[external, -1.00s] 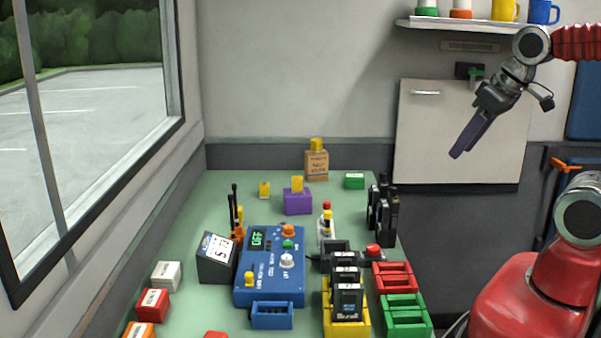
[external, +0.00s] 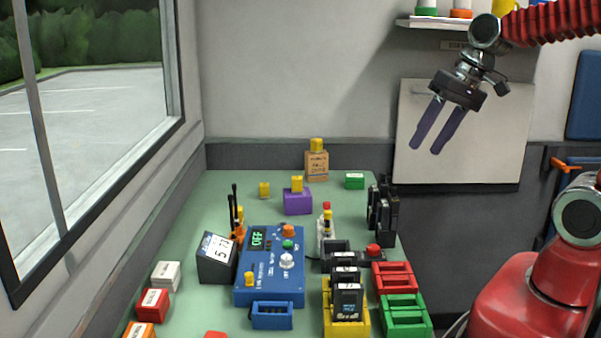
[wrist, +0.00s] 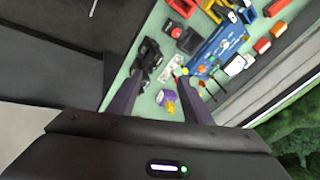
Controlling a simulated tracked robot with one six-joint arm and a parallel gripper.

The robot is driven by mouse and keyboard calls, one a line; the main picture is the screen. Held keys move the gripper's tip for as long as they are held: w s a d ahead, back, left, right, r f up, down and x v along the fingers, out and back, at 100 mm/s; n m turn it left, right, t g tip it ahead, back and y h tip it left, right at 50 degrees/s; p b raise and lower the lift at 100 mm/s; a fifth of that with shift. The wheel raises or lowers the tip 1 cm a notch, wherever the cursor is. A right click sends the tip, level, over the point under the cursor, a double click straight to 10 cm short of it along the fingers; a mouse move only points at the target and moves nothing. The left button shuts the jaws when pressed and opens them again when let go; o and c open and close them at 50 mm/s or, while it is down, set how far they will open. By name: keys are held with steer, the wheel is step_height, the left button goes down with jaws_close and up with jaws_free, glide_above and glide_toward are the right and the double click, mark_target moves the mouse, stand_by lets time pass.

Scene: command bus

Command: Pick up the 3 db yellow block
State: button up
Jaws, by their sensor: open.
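Several small yellow blocks show in the external view. One (external: 264,190) stands alone on the green table, left of a purple block. A second (external: 297,183) sits on top of the purple block (external: 297,203). A third (external: 249,279) is at the blue control box's near left corner. Their labels are too small to read, so I cannot tell which is the 3 db one. My gripper (external: 426,146) is open and empty, high above and right of the table, fingers pointing down. In the wrist view the purple block (wrist: 167,97) shows between and beyond the fingers.
The blue control box (external: 270,262) stands mid-table, with dark radios (external: 382,212) to its right. Yellow (external: 346,316), red (external: 394,277) and green (external: 405,315) holders line the right front. A brown box (external: 317,166) stands at the back. The window wall bounds the left.

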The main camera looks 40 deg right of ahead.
steer(key=w+a+f+m+y, duration=0.1)
steer(key=w+f+m+y, duration=0.1)
steer(key=w+m, duration=0.35)
steer(key=w+a+f+m+y, duration=0.1)
steer(key=w+f+m+y, duration=0.1)
steer(key=w, duration=0.7)
steer(key=w+f+m+y, duration=0.2)
steer(key=w+m, duration=0.2)
steer(key=w, duration=0.4)
steer(key=w+d+f+m+t, duration=0.1)
steer(key=w+d+f+m, duration=0.1)
steer(key=w+f+m, duration=0.1)
steer(key=w+d+f+m+t+y, duration=0.1)
steer(key=w+d+f+m+t, duration=0.1)
steer(key=w, duration=0.5)
steer(key=w+d+f+m+t, duration=0.1)
steer(key=w+d+f+m, duration=0.2)
steer(key=w+f+m, duration=0.2)
steer(key=shift+w+d+f+m+t+y, duration=0.2)
steer(key=shift+w+f, duration=0.1)
steer(key=shift+f, duration=0.3)
steer(key=shift+w+d+f+m+t+y, duration=0.1)
steer(key=shift+w+f+t, duration=0.15)
steer(key=shift+f, duration=0.35)
steer(key=shift+a, duration=0.1)
steer(key=shift+x, duration=4.25)
steer(key=shift+a+f, duration=0.1)
steer(key=shift+f, duration=0.05)
